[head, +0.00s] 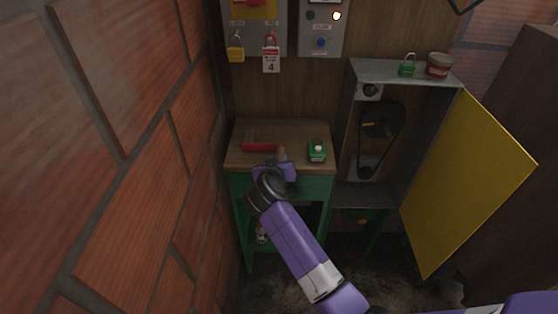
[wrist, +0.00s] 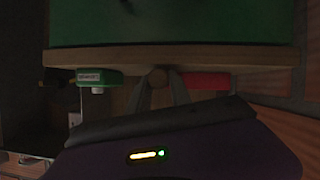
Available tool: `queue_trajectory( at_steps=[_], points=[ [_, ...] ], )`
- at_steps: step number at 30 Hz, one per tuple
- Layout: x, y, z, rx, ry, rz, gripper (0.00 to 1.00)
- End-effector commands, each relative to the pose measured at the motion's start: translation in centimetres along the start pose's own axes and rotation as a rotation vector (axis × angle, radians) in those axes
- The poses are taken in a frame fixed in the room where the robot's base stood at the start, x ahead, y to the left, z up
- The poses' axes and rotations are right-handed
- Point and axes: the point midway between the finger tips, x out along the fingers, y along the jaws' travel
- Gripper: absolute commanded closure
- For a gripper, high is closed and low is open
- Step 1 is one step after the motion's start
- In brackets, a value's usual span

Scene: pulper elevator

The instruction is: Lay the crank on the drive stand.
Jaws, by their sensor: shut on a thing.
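My gripper (head: 284,160) is at the front edge of the wooden-topped bench in the head view. In the wrist view its two dark fingers (wrist: 160,92) are shut on the crank, whose round brown end (wrist: 158,76) shows between the tips. The rest of the crank is hidden or too dark to make out. What I take for the drive stand (head: 352,130) is the grey metal housing right of the bench, with a belt and pulleys inside. Its yellow door (head: 468,185) hangs wide open to the right.
On the bench (head: 240,160) lie a red item (head: 261,146) and a green box (head: 317,150). A green padlock (head: 407,66) and a red tin (head: 439,65) stand on the housing's top. A brick wall (head: 130,150) closes the left side. Control boxes (head: 321,28) hang above.

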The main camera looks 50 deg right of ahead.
Motion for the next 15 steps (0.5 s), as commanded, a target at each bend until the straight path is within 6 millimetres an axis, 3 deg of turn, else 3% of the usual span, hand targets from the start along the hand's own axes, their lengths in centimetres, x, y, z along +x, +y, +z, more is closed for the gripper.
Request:
queue_trajectory(
  at_steps=[8,9,12,15],
  points=[
    [0.02,-0.03,-0.04,0.001,0.002,0.0,1.0],
    [0.02,-0.03,-0.03,0.001,0.002,0.0,0.69],
    [0.02,-0.04,0.0,0.001,0.001,-0.001,0.5],
    [0.02,-0.08,0.05,0.0,0.0,-0.001,0.5]
  ],
)
